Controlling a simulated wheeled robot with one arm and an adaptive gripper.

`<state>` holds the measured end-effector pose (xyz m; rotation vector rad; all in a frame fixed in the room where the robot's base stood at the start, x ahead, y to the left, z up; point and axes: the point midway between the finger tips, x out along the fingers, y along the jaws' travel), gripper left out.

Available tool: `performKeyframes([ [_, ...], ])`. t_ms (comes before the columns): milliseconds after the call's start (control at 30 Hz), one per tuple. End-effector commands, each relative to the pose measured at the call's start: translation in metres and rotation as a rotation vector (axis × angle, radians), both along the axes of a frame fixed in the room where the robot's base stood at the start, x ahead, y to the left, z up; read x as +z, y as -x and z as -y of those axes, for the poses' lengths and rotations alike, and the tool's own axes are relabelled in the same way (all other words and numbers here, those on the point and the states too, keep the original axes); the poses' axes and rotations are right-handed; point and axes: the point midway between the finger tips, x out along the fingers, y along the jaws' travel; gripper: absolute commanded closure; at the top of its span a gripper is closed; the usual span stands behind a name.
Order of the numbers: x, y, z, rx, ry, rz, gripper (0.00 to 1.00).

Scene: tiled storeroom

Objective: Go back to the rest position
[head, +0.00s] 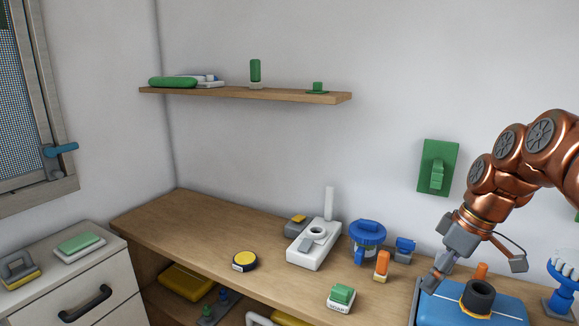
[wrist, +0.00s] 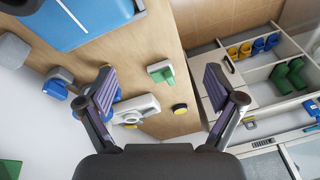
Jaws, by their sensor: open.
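My gripper (wrist: 158,95) is open and empty in the wrist view, with its two fingers spread wide over the wooden bench. In the head view my gripper (head: 440,272) hangs at the right, above the left end of a blue case (head: 505,308). I cannot tell in the head view whether it touches anything. The blue case also shows at the top left of the wrist view (wrist: 85,20). My copper arm bends down from the right edge in front of the wall.
The wooden bench (head: 190,220) carries a white device (head: 314,245), a blue-lidded pot (head: 367,240), a yellow-black disc (head: 245,261), an orange piece (head: 382,265) and a green-topped block (head: 341,297). A shelf (head: 240,94) and a green wall switch (head: 437,168) are on the wall. A drawer cabinet (head: 100,275) stands left.

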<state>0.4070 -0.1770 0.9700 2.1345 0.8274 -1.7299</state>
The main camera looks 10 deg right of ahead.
Motion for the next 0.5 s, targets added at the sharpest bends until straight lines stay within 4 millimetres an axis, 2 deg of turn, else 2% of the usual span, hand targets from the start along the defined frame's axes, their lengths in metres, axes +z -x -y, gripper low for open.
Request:
performKeyframes([
  [33,-0.004,0.007,-0.024,0.000,0.007,-0.029,0.08],
  [200,-0.022,0.035,-0.085,-0.059,0.039,-0.128,0.08],
  [300,-0.037,0.058,-0.114,-0.106,0.065,-0.189,0.08],
  [500,-0.068,0.113,-0.155,-0.234,0.136,-0.296,0.08],
])
